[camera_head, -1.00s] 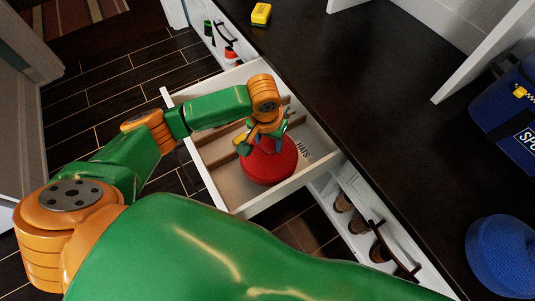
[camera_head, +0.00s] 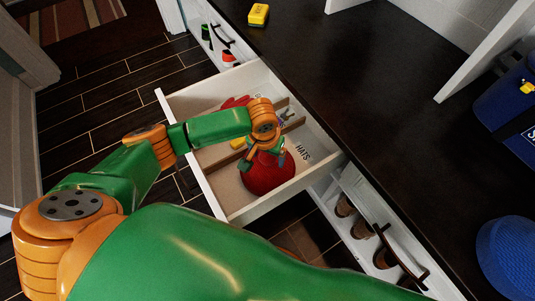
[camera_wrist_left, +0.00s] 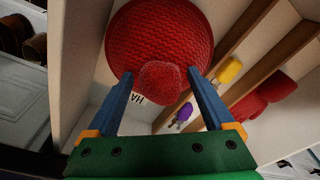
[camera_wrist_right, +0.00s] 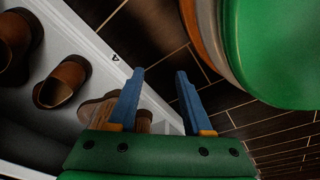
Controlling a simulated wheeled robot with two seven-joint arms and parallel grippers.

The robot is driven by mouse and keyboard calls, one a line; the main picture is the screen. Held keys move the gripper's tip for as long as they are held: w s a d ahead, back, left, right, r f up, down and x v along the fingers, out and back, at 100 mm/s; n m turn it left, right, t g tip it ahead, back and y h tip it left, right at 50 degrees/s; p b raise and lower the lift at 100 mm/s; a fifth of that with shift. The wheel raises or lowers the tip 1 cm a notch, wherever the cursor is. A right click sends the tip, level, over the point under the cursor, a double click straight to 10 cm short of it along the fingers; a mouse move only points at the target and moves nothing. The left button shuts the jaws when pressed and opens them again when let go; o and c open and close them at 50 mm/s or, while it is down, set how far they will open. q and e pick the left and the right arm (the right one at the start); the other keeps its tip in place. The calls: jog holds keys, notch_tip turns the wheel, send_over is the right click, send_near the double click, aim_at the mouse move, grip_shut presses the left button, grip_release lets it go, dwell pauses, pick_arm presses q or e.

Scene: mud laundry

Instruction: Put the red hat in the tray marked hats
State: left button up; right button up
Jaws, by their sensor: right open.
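The red hat (camera_head: 268,174) is a round knitted cap with a pom-pom on top. It is in the near compartment of the open white drawer, the tray (camera_head: 304,188) marked HATS (camera_head: 303,152). My left gripper (camera_head: 264,145) is directly above the hat. In the left wrist view its blue fingers (camera_wrist_left: 160,74) straddle the pom-pom (camera_wrist_left: 160,83) and their tips meet the hat's crown (camera_wrist_left: 158,35). I cannot tell whether the hat's underside touches the floor of the compartment. My right gripper (camera_wrist_right: 159,71) is open and empty, in the right wrist view only.
Brown wooden dividers (camera_wrist_left: 258,65) split the drawer. A yellow item (camera_wrist_left: 229,70), a purple item (camera_wrist_left: 184,113) and red items (camera_wrist_left: 262,95) lie in other compartments. Brown shoes (camera_wrist_right: 62,82) stand on a low shelf beside my right gripper. The dark countertop (camera_head: 365,100) flanks the drawer.

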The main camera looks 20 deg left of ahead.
pick_arm(q)
jog(key=shift+r, duration=0.35)
notch_tip(320, 180, up, 12)
jog(key=s+p, duration=0.1)
jog(key=p, duration=0.4)
jog(key=shift+s+f+p, duration=0.25)
jog(key=shift+p, duration=0.05)
pick_arm(e)
jog(key=s+d+r, duration=0.2)
jog(key=s+d, duration=0.1)
jog(key=s, duration=0.2)
jog(key=shift+d+h, duration=0.3)
jog(key=shift+s, duration=0.1)
